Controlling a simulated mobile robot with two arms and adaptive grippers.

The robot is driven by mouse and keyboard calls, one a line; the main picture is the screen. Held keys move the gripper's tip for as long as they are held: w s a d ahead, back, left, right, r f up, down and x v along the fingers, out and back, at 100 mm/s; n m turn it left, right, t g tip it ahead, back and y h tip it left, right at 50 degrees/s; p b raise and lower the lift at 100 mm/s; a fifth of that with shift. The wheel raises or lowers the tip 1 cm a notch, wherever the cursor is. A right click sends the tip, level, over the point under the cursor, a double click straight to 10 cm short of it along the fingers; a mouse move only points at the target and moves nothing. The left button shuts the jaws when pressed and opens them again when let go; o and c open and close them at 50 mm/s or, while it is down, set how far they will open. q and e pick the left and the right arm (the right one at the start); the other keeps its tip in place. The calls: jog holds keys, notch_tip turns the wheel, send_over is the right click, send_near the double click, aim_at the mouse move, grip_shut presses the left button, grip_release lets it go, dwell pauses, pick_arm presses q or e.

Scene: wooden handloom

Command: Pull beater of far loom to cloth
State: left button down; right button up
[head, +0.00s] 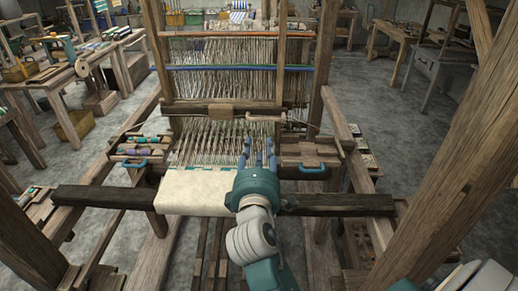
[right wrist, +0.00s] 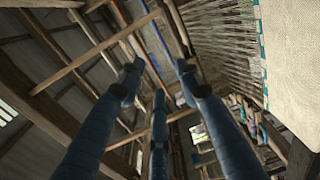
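The loom's beater (head: 180,108) appears to be the dark wooden crossbar spanning the warp, with a lighter block at its middle. Warp threads (head: 205,145) run from it down to the cream cloth (head: 190,192), which lies over the front beam and has a teal-dashed edge. The beater stands apart from the cloth, with bare warp between. My right gripper (head: 258,150) is over the warp just past the cloth's edge, below the beater in the picture. Its three fingers (right wrist: 155,85) are spread and empty, and the cloth (right wrist: 292,60) shows to their right in the right wrist view. My left gripper is not in view.
Blue handles (head: 313,170) sit on wooden parts at both sides of the warp. A tray of bobbins (head: 140,143) is on the left. The dark front beam (head: 340,205) crosses below. A thick slanted post (head: 455,165) stands at the right.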

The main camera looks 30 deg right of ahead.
dwell(0.3)
jog(key=s+a+f+m+g+y, duration=0.1)
jog(key=s+f+m+g+y, duration=0.15)
jog(key=s+f, duration=0.45)
jog(key=s+f+m+g+y, duration=0.2)
jog(key=s+f+m+g, duration=0.1)
jog(key=f, duration=0.7)
jog(key=s+a+f+m+g+y, duration=0.2)
jog(key=s+a+f+g+y, duration=0.15)
jog(key=s+f, duration=0.4)
jog(key=s+a+f+m+g+y, duration=0.2)
jog(key=s+a+f+m, duration=0.15)
jog(key=s, duration=0.75)
notch_tip(320, 180, down, 30)
jog(key=s+a+n+g+b, duration=0.1)
jog(key=s+g+b, duration=0.1)
jog(key=b, duration=0.2)
jog(key=s+d+f+g+b, duration=0.1)
jog(key=s+d+f+b, duration=0.1)
jog(key=s+f, duration=1.5)
notch_tip(320, 180, down, 3)
jog(key=shift+d+r+h+b, duration=0.2)
jog(key=shift+d+h+b, duration=0.15)
jog(key=shift+d, duration=0.15)
